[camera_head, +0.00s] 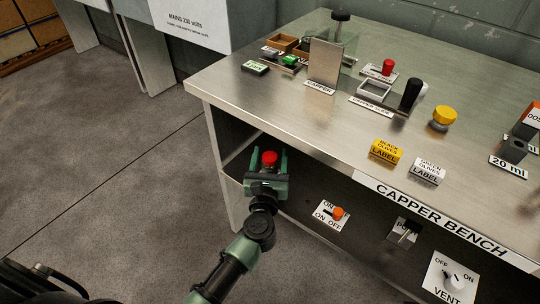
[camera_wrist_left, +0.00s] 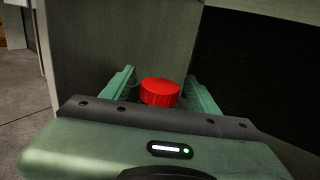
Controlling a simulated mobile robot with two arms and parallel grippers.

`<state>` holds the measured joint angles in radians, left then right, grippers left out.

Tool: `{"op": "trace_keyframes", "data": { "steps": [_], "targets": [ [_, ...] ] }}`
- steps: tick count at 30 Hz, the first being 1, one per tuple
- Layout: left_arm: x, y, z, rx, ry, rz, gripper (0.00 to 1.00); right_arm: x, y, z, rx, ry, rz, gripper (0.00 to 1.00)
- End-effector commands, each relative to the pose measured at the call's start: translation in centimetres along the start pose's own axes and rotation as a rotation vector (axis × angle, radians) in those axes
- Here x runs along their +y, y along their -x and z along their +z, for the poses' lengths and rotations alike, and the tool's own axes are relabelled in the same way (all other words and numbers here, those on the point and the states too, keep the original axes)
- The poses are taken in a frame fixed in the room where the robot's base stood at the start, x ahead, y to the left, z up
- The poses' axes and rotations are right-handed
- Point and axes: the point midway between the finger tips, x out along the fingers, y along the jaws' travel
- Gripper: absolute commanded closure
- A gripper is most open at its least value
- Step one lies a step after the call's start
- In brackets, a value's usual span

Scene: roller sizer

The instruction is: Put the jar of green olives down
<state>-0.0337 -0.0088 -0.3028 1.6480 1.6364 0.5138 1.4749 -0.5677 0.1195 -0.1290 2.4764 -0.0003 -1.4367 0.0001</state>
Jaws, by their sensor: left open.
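A jar shows mainly as its red lid (camera_head: 269,158) between the fingers of my left gripper (camera_head: 267,160), at the left opening under the bench top. The red lid also shows in the left wrist view (camera_wrist_left: 160,92), between the two green fingers (camera_wrist_left: 162,90). The jar's body is mostly hidden by the gripper, so its contents cannot be read. My left gripper is open around the jar, with a finger on each side. Whether the jar rests on the lower shelf is hard to tell. My right gripper is not in view.
The capper bench (camera_head: 230,80) stands above and right, its front edge close to my left gripper. On it are a capper plate (camera_head: 324,63), a yellow label block (camera_head: 386,151), a white label block (camera_head: 427,171) and a yellow knob (camera_head: 444,116). An orange switch (camera_head: 338,212) sits on the lower front. Open floor lies left.

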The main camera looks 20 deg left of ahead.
Motion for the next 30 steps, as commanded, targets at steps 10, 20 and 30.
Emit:
{"op": "trace_keyframes", "data": {
  "steps": [10,20,30],
  "targets": [
    [0.0,2.6,0.1,0.004,0.002,0.000,0.40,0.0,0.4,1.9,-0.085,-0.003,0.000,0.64],
    [0.0,9.6,0.1,0.003,0.000,-0.001,0.40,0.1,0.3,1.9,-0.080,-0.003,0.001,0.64],
    [0.0,12.0,0.3,-0.002,-0.002,-0.002,0.40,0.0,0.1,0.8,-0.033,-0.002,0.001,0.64]
  ]
}}
